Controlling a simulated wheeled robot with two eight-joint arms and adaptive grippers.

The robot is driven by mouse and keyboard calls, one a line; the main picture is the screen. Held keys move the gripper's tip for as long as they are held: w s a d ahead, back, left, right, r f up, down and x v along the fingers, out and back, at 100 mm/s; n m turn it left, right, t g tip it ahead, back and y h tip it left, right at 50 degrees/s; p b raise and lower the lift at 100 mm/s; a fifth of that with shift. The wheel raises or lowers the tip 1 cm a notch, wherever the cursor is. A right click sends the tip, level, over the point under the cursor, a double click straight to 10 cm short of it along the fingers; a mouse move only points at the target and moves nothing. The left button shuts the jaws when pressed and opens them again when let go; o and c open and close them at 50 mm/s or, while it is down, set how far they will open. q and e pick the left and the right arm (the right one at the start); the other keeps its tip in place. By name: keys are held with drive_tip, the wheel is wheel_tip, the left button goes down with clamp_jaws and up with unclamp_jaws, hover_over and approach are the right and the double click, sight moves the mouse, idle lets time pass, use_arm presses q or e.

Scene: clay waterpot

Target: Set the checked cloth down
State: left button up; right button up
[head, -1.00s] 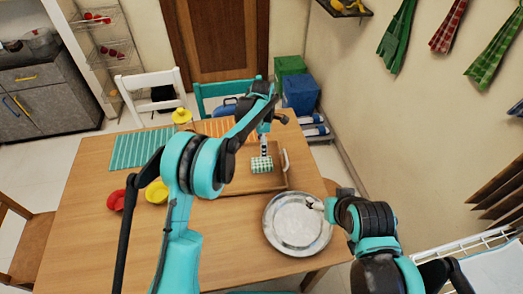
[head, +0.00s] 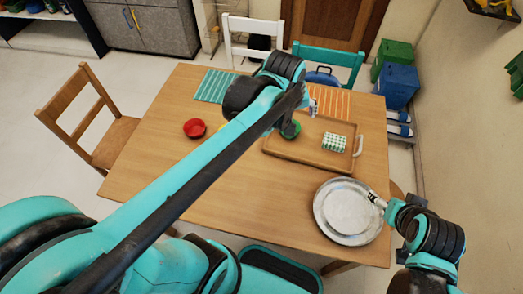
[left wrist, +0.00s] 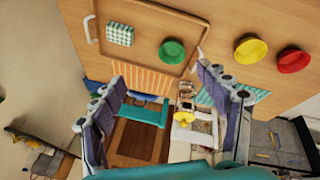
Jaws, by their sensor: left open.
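The green-and-white checked cloth (head: 335,142) lies as a small folded block on the wooden tray (head: 297,157), toward its right side. It also shows in the left wrist view (left wrist: 120,33), clear of the fingers. My left gripper (left wrist: 158,72) is open and empty, with its two fingers spread wide. In the head view its tip (head: 313,107) is partly hidden by my own arm, up and left of the cloth. My right gripper (head: 377,200) is at the right rim of the round metal plate (head: 349,238); its jaws are too small to read.
A green bowl (left wrist: 172,51) is on the tray beside the cloth. A yellow bowl (left wrist: 250,49) and a red bowl (head: 194,128) stand left of the tray. Striped placemats and chairs line the far side. The table's left front is clear.

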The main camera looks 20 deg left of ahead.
use_arm(q)
drive_tip(key=s+a+f+m+t, duration=0.1)
drive_tip(key=s+a+f+m, duration=0.1)
drive_tip(key=s, duration=0.4)
drive_tip(key=s+a+f+m+t, duration=0.1)
drive_tip(key=s+a+f+m, duration=0.1)
drive_tip(key=s+m, duration=0.2)
drive_tip(key=shift+s+a+m+t, duration=0.15)
drive_tip(key=shift+s+m+t, duration=0.2)
drive_tip(key=shift+s, duration=0.8)
